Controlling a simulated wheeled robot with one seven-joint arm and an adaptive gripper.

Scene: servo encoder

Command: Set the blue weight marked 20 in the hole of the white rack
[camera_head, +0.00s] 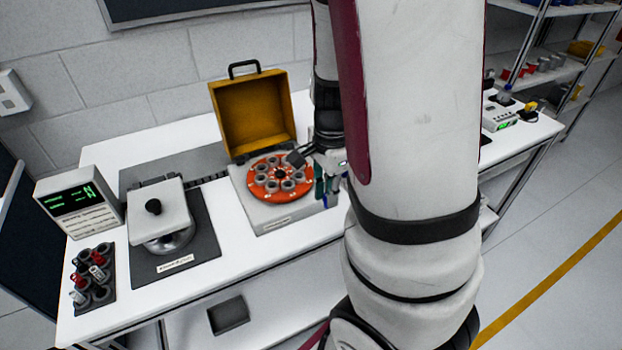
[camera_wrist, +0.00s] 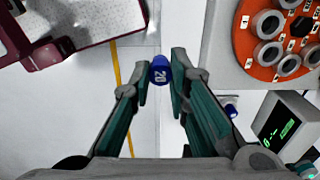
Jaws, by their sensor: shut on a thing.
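The blue weight (camera_wrist: 160,70) marked 20 is between the fingertips of my gripper (camera_wrist: 160,84) in the wrist view. In the head view my gripper (camera_head: 326,190) is beside the right edge of the orange disc's base, partly covered by my arm. The weight is too small to make out clearly there. I cannot pick out the white rack with its hole for certain in either view; my arm covers much of the table's right part.
An orange disc (camera_head: 262,188) with several grey cups sits left of my gripper, before an open yellow case (camera_head: 252,112). Farther left are a covered pan (camera_head: 160,215), a display box (camera_head: 80,200) and a dark weight holder (camera_head: 93,277). Another display box (camera_head: 500,118) stands at right.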

